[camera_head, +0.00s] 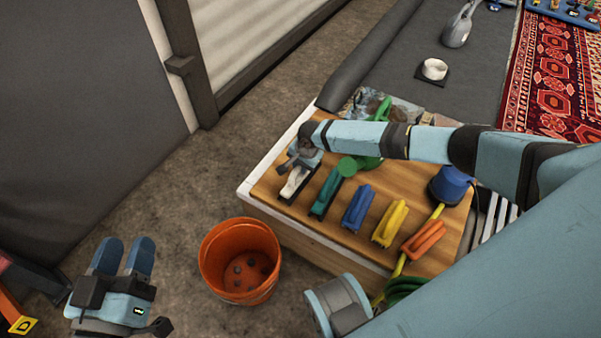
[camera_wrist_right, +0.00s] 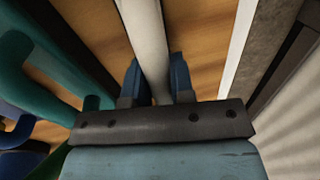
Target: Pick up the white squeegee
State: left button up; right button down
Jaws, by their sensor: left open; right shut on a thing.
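The white squeegee (camera_head: 294,183) is at the left end of a row of coloured squeegees on the wooden tabletop. My right gripper (camera_head: 297,164) reaches down over its far end and partly hides it. In the right wrist view, the white handle (camera_wrist_right: 147,45) lies between the two blue fingers of my right gripper (camera_wrist_right: 156,85), which are shut on it. I cannot tell whether the squeegee is clear of the tabletop. My left gripper (camera_head: 126,258) is open and empty, left of the orange bucket.
The teal squeegee (camera_head: 324,194) is close beside the white one. Blue (camera_head: 358,209), yellow (camera_head: 390,223) and orange (camera_head: 424,238) squeegees follow to the right. The orange bucket (camera_head: 240,262) stands on the floor before the table (camera_head: 300,238). A green object (camera_head: 368,160) lies behind the row.

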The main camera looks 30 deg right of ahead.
pick_arm(q)
notch_tip(320, 180, up, 6)
jog(key=t+p, duration=0.2)
jog(key=p, duration=0.3)
pick_arm(e)
notch_tip(320, 180, up, 10)
jog(key=shift+r, duration=0.25)
pick_arm(q)
jog(key=a+f+g+y+p, duration=0.2)
jog(key=a+f+p, duration=0.1)
jog(key=f, duration=0.4)
jog(key=shift+s+n+g+y, duration=0.2)
jog(key=shift+n+g+y, duration=0.1)
jog(key=shift+n+g, duration=0.1)
pick_arm(e)
notch_tip(320, 180, up, 10)
jog(key=shift+f, duration=0.25)
